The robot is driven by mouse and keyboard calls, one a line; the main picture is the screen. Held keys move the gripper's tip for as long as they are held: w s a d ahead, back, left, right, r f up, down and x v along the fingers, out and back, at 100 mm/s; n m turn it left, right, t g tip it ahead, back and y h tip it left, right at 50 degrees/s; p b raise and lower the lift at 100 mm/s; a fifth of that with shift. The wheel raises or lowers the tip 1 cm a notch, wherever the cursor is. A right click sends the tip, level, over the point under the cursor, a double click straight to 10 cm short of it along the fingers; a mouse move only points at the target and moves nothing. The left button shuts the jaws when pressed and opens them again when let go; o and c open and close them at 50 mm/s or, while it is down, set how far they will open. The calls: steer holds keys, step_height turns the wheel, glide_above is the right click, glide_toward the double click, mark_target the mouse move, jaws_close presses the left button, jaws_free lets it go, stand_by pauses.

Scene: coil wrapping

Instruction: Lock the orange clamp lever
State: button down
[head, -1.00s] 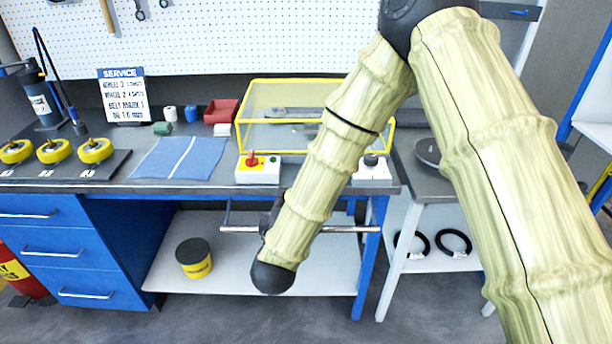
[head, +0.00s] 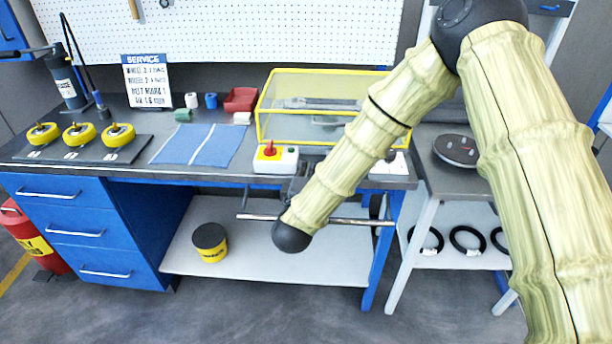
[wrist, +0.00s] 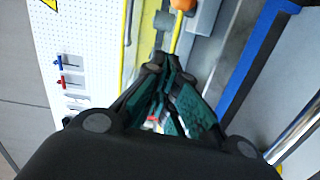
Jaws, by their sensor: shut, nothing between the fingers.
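An orange piece (wrist: 183,4) shows at the top edge of the wrist view, cut off by the frame. It may be the clamp lever, but I cannot tell its full shape or position. In the head view I cannot make out an orange lever; my arm covers part of the bench. My gripper (wrist: 167,72) is in the wrist view with its dark green-padded fingers together and empty. The orange piece lies beyond the fingertips, apart from them. In the head view my gripper is mostly hidden behind my arm.
A yellow-framed clear case (head: 325,106) stands on the bench beside a white box with a red knob (head: 270,150). A steel rail (head: 345,221) runs along the bench front. Yellow wheels (head: 79,134) sit at left. A side table (head: 462,182) stands at right.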

steer(key=shift+w+d+f+p, duration=0.15)
steer(key=shift+w+d+p, duration=0.3)
steer(key=shift+w+d, duration=0.55)
steer(key=shift+w+d+f+p, duration=0.1)
steer(key=shift+w+d+p, duration=0.35)
steer(key=shift+w+d, duration=0.55)
steer(key=shift+s+d+y, duration=0.1)
steer(key=shift+s+y, duration=0.05)
steer(key=shift+y, duration=0.15)
steer(key=shift+s+d+n+y, duration=0.1)
steer(key=shift+d+n+y, duration=0.1)
steer(key=shift+n+y, duration=0.45)
